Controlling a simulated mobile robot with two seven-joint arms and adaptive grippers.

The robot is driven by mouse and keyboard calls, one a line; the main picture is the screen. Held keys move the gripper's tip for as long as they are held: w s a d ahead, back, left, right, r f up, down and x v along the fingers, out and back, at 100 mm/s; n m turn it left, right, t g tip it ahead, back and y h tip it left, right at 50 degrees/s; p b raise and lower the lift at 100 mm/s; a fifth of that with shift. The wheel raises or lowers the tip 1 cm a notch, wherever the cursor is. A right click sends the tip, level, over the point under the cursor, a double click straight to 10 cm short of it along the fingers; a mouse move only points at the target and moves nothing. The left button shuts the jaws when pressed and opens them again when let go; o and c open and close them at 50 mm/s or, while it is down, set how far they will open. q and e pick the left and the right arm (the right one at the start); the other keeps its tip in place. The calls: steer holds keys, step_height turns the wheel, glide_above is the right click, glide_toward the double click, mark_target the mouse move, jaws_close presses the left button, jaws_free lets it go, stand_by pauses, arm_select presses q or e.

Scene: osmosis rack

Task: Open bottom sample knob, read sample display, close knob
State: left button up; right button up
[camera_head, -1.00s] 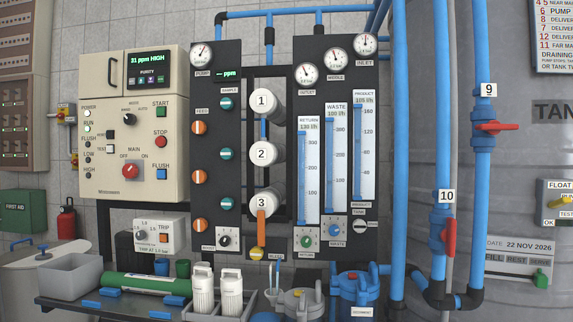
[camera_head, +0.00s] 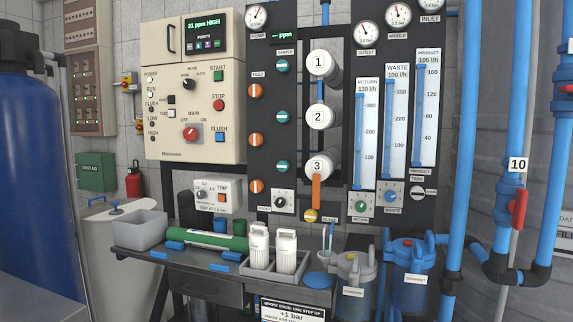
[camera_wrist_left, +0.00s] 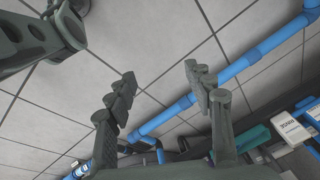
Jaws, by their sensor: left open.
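In the head view, teal sample knobs run down the right column of the dark panel under the SAMPLE label. The bottom sample knob (camera_head: 282,167) has its pale bar lying level, like the two above it. The sample display (camera_head: 282,36) at the panel's top reads "-- ppm". Orange feed knobs, the lowest being the bottom feed knob (camera_head: 256,186), stand in the column to the left with bars upright. My left gripper (camera_wrist_left: 160,90) shows in its wrist view with fingers apart and nothing between them. Neither gripper shows in the head view.
A shelf (camera_head: 130,250) below the panel holds a grey bin (camera_head: 140,230), a green cylinder (camera_head: 205,240) and white bottles (camera_head: 286,250). Thick blue pipes (camera_head: 464,140) rise right of the panel. A blue tank (camera_head: 30,170) fills the left edge.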

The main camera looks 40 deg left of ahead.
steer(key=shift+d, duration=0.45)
